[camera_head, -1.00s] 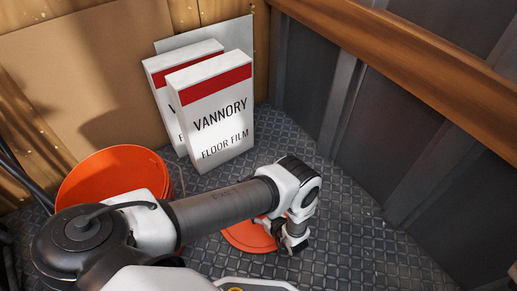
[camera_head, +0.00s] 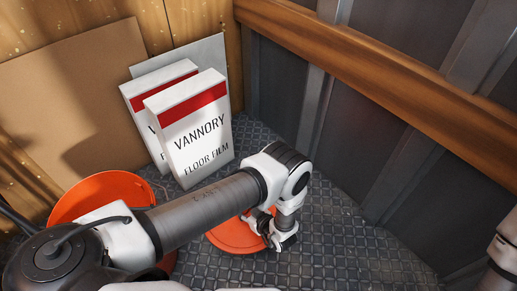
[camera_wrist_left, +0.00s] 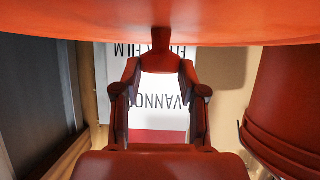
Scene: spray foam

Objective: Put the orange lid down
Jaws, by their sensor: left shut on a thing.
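The orange lid (camera_head: 228,238) is round and flat, low over the dark patterned floor and partly hidden by my left arm in the head view. My left gripper (camera_head: 272,236) is shut on its right edge. In the left wrist view the lid (camera_wrist_left: 160,22) spans the top of the picture, with the fingers of my left gripper (camera_wrist_left: 160,62) closed at its edge. I cannot tell whether the lid touches the floor. My right gripper is out of view.
An orange bucket (camera_head: 95,190) stands at the left, partly behind my arm; it also shows in the left wrist view (camera_wrist_left: 285,110). White floor film boxes (camera_head: 195,130) lean against the back wall. Floor (camera_head: 345,240) to the right is clear; a grey wall (camera_head: 400,130) bounds it.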

